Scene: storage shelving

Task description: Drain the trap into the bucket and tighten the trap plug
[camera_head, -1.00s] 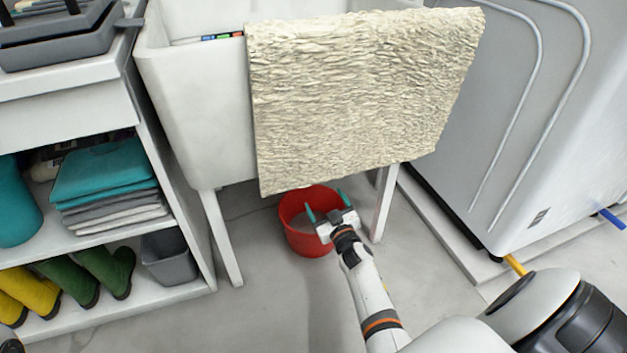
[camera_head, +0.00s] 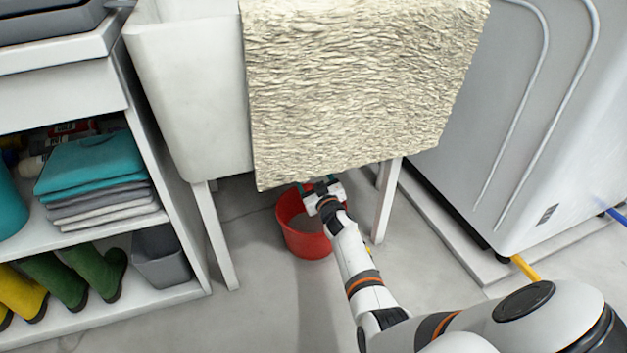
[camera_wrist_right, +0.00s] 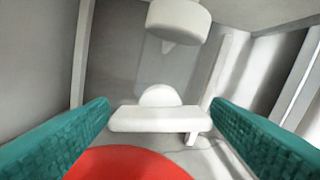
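The red bucket (camera_head: 308,243) stands on the floor under the sink. In the right wrist view, a red surface (camera_wrist_right: 125,164), apparently the bucket, fills the lower edge. The trap (camera_wrist_right: 165,68) hangs upright there, with a white collar above a translucent body. Its white trap plug (camera_wrist_right: 160,118), a wide bar with a small tab, is at the bottom. My right gripper (camera_head: 319,186) is over the bucket, its tips near the hanging cloth's lower edge. Its teal fingers (camera_wrist_right: 160,118) are open on either side of the plug, apparently not touching it. The cloth hides the trap in the head view.
A cream textured cloth (camera_head: 360,80) hangs over the front of the white sink (camera_head: 190,100). Sink legs (camera_head: 386,200) stand on both sides of the bucket. A shelf with folded towels (camera_head: 95,175) and boots is at left, a white machine (camera_head: 540,130) at right.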

